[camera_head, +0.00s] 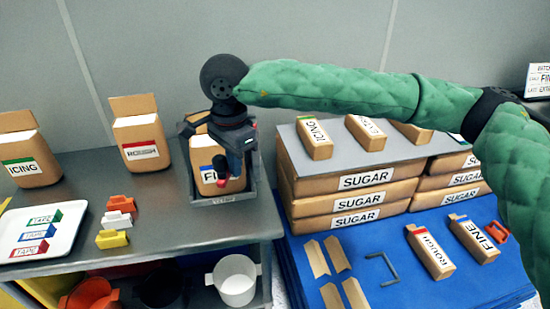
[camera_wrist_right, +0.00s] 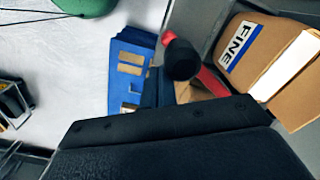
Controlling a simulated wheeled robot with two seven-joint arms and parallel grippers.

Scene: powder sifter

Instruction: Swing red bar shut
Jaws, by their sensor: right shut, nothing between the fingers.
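A brown bag with a blue-edged label (camera_head: 208,177) stands in a dark grey open-topped bin (camera_head: 200,197) at the right end of the grey table. In the right wrist view its label (camera_wrist_right: 238,44) reads FINE. The red bar (camera_wrist_right: 211,82) shows there beside the bag, with a black rounded end (camera_wrist_right: 182,60) near my fingers. In the head view, a red part (camera_head: 222,167) shows close to my gripper, partly hidden. My right gripper (camera_head: 236,172) points down over the bin's right side, shut and empty. I cannot tell whether it touches the bar. My left gripper is out of view.
Stacked SUGAR boxes (camera_head: 360,200) with a grey board (camera_head: 345,155) on top stand right of the bin. Bags labelled ROUGH (camera_head: 140,150) and ICING (camera_head: 27,165) and a white tray (camera_head: 20,255) are to the left. A blue mat (camera_head: 440,285) lies at the lower right.

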